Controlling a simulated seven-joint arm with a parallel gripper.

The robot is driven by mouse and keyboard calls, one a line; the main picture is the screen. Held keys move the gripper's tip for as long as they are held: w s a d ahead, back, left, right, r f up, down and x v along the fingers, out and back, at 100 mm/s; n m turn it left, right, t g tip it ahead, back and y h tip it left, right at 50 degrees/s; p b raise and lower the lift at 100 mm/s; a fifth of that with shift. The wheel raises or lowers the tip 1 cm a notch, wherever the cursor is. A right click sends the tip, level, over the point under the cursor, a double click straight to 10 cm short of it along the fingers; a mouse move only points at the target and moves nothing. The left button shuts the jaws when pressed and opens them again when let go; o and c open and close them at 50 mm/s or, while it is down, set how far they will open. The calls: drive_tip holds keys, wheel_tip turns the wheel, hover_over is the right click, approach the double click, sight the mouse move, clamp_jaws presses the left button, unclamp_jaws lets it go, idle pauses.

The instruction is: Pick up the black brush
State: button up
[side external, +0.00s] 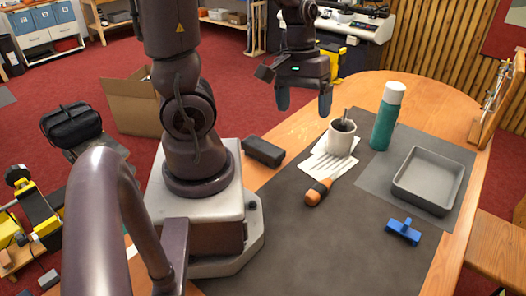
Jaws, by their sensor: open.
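A dark, oblong block (263,151) lies on the table beside my base, at the left edge of the dark mat. It looks like the black brush, but its bristles cannot be made out. My gripper (304,102) is above the far part of the table, its fingers pointing down and spread apart with nothing between them. In the picture it is above and to the right of the dark block, clear of it.
A white mug (341,139) holding a utensil stands near white strips (326,163) and an orange-and-black handle (318,191). A teal bottle (383,125), grey tray (399,183) and blue object (404,231) are farther right. The mat's near part (320,255) is clear.

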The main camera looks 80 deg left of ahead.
drive_tip(key=s+a+f+n+g, duration=0.1)
drive_tip(key=s+a+f+n, duration=0.4)
drive_tip(key=a+f+n, duration=0.35)
drive_tip(key=n+y, duration=0.2)
drive_tip(key=n, duration=0.6)
hover_over(263, 145)
wheel_tip(263, 145, down, 13)
drive_tip(key=shift+r, duration=0.2)
drive_tip(key=shift+c, duration=0.2)
drive_tip(key=c, duration=1)
